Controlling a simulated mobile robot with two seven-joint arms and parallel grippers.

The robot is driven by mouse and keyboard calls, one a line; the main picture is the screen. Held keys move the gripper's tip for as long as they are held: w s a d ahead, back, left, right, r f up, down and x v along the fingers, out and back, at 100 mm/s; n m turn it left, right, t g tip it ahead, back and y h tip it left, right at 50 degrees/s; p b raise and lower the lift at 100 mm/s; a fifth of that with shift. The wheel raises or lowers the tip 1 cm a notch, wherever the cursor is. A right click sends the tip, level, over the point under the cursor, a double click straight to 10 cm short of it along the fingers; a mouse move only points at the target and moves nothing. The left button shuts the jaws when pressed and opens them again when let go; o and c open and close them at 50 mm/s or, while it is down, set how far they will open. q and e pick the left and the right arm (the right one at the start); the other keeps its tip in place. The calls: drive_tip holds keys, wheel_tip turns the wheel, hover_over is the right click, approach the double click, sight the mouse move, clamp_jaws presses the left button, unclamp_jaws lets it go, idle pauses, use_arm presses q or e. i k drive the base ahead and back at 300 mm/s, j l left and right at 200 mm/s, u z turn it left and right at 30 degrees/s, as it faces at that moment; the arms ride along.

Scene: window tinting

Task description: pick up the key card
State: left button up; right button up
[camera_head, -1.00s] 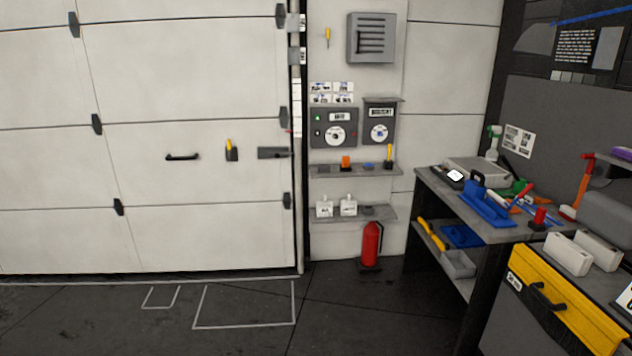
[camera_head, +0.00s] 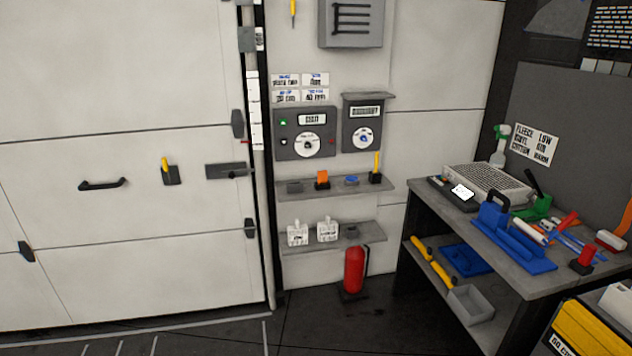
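I cannot surely make out the key card at this size. A small bright white patch (camera_head: 462,192) shows on a dark flat device (camera_head: 445,187) at the back left of the workbench; I cannot tell whether it is a card or a screen. On the wall shelf (camera_head: 300,191) stand a small orange item (camera_head: 322,179), a flat blue item (camera_head: 351,180) and a yellow-topped holder (camera_head: 376,168). Neither of my grippers is in view.
The workbench (camera_head: 512,278) on the right carries a blue tray (camera_head: 520,251), a grey vented box (camera_head: 490,180) and a spray bottle (camera_head: 498,148). A red fire extinguisher (camera_head: 355,269) stands by the wall. A yellow-fronted cabinet (camera_head: 582,335) is at lower right. Floor before the garage door is clear.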

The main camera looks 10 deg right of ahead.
sight(322, 175)
drive_tip(key=i+j+z, duration=0.1)
drive_tip(key=i+z, duration=0.2)
drive_tip(key=i, duration=0.15)
drive_tip(key=i+j, duration=0.25)
drive_tip(key=i, duration=0.25)
drive_tip(key=i+j, duration=0.3)
drive_tip(key=i, duration=0.2)
drive_tip(key=i+j+z, duration=0.1)
drive_tip(key=i+j, duration=0.15)
drive_tip(key=i, duration=0.3)
